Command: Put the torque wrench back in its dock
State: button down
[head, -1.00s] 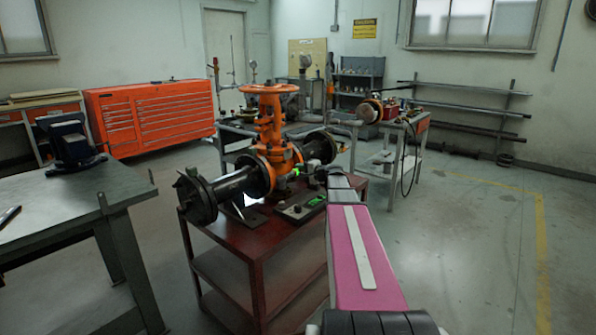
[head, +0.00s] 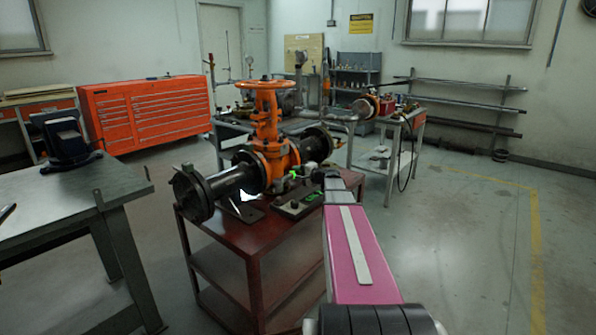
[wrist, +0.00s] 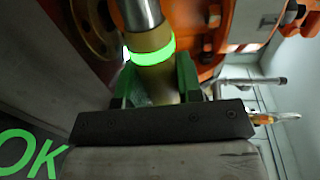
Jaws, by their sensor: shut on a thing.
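The torque wrench (wrist: 140,14) shows in the wrist view as a silver shaft with a tan collar and a glowing green ring. My gripper (wrist: 156,80) is shut on it, with a green finger on each side. In the head view my gripper (head: 311,172) is beside the orange gate valve (head: 268,120), just above a dark box (head: 297,201) with a small green display. I cannot tell whether this box is the dock. In the wrist view a green "OK" shows on a dark display (wrist: 30,155) at lower left. The wrench's far end is hidden.
The valve and its black flanged pipe (head: 232,180) stand on a dark red cart (head: 262,238), close to my gripper. A steel workbench (head: 75,200) is at left and a grey table (head: 395,150) behind. The floor at right is clear.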

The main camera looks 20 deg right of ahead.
jog(key=shift+f, duration=2.1)
jog(key=c, duration=0.7)
grip_release()
jog(key=shift+f, duration=0.15)
jog(key=shift+s, duration=0.1)
jog(key=v, duration=1)
jog(key=shift+s+d, duration=0.2)
jog(key=shift+s, duration=0.05)
